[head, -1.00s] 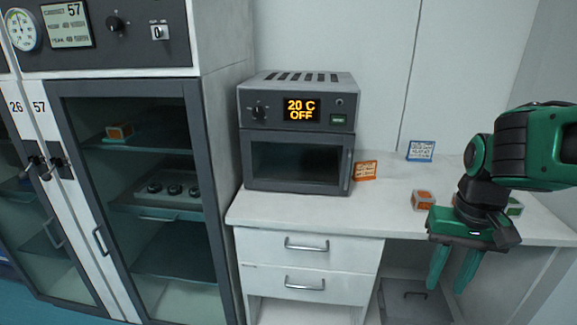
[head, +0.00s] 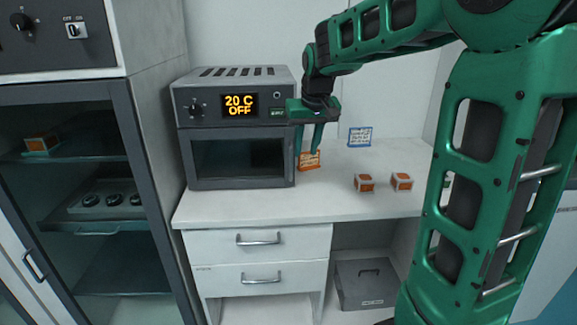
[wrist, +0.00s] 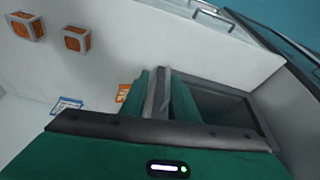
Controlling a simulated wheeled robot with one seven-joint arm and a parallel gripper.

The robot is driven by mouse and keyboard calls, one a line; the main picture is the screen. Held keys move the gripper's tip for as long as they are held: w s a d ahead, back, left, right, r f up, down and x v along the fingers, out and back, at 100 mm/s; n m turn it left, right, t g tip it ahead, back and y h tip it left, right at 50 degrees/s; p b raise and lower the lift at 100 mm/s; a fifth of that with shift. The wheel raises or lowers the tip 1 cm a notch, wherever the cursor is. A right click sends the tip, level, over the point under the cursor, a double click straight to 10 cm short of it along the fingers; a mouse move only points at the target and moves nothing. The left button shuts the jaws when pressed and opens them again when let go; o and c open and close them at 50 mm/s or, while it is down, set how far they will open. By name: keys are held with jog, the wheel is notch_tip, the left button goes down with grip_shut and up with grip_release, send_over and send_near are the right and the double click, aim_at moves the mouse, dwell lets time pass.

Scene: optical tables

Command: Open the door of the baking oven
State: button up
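The baking oven (head: 236,190) is a grey box on the white counter, its display reading 20 C OFF. Its dark-windowed door (head: 225,160) is closed. A vertical bar handle runs along the door's right edge; in the wrist view the handle (wrist: 159,92) shows between my two fingers. My gripper (head: 308,148) points down at the oven's right front edge, its green fingers apart and partly hiding the handle in the head view. I see a gap between the fingers; whether either touches the handle is unclear.
An orange sign (head: 309,161) stands right behind the fingers, and a blue sign (head: 360,137) farther right. Two orange-and-white cubes (head: 364,183) (head: 402,181) sit on the counter (head: 260,208). A glass-doored cabinet (head: 140,180) stands left. The counter before the oven is clear.

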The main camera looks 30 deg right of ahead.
jog(key=w+a, duration=0.1)
jog(key=w, duration=0.3)
send_near(291, 177)
jog(key=shift+t, duration=0.3)
jog(key=w+f, duration=0.2)
jog(key=w+d+f, duration=0.1)
jog(key=w+f, duration=0.1)
jog(key=shift+d+f, duration=0.1)
jog(key=shift+f, duration=0.3)
grip_shut()
